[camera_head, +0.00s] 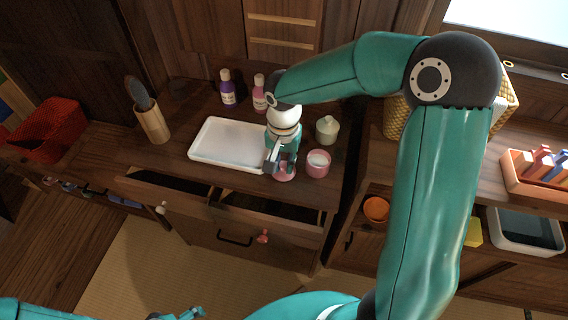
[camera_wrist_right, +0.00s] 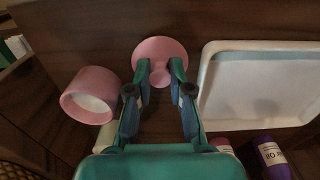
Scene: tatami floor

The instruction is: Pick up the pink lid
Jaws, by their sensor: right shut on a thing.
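The pink lid (camera_head: 285,175) lies at the front of the wooden cabinet top, under my right gripper (camera_head: 278,163). In the right wrist view the lid (camera_wrist_right: 160,48) is a round pink disc with a knob, and the fingers of my right gripper (camera_wrist_right: 160,80) are shut on the knob. I cannot tell whether the lid touches the wood. An open pink jar (camera_head: 318,163) with a pale inside stands just right of the lid; it also shows in the right wrist view (camera_wrist_right: 90,94). My left gripper (camera_head: 182,314) is partly cut off at the bottom edge, its opening unclear.
A white tray (camera_head: 215,150) lies left of my right gripper. A lidded pale jar (camera_head: 327,130), a purple bottle (camera_head: 228,92) and a pink bottle (camera_head: 259,95) stand behind. A brush holder (camera_head: 153,124) stands at left. Drawers (camera_head: 265,213) below stand open.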

